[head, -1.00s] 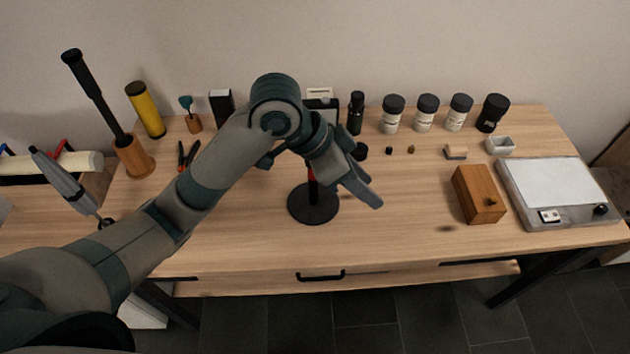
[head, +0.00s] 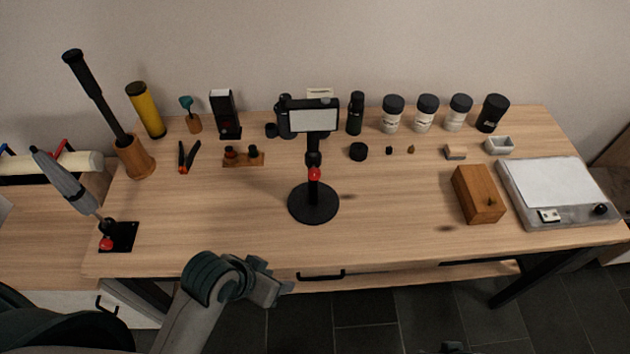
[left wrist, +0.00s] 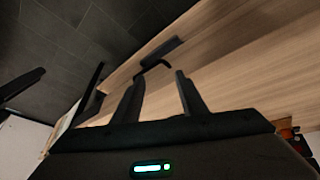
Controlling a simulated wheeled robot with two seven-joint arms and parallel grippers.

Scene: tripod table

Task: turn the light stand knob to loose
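A black stand (head: 313,205) with a round base stands upright mid-table. It has a red knob (head: 314,174) on its post and a black device with a pale panel (head: 312,120) on top. A grey, lamp-like thing (head: 68,183) leans at the table's left side, with another red knob (head: 107,243) at its foot by a black plate. My left gripper (head: 276,288) is in front of the table's front edge, apart from both knobs. The left wrist view shows its two fingers (left wrist: 162,98) spread with nothing between them. My right gripper cannot be made out.
Several jars (head: 425,113) and bottles line the back. A wooden box (head: 478,195) and a grey tray-like unit (head: 560,190) are at right. A wooden holder with a black rod (head: 132,157) is at left. The table around the stand's base is clear.

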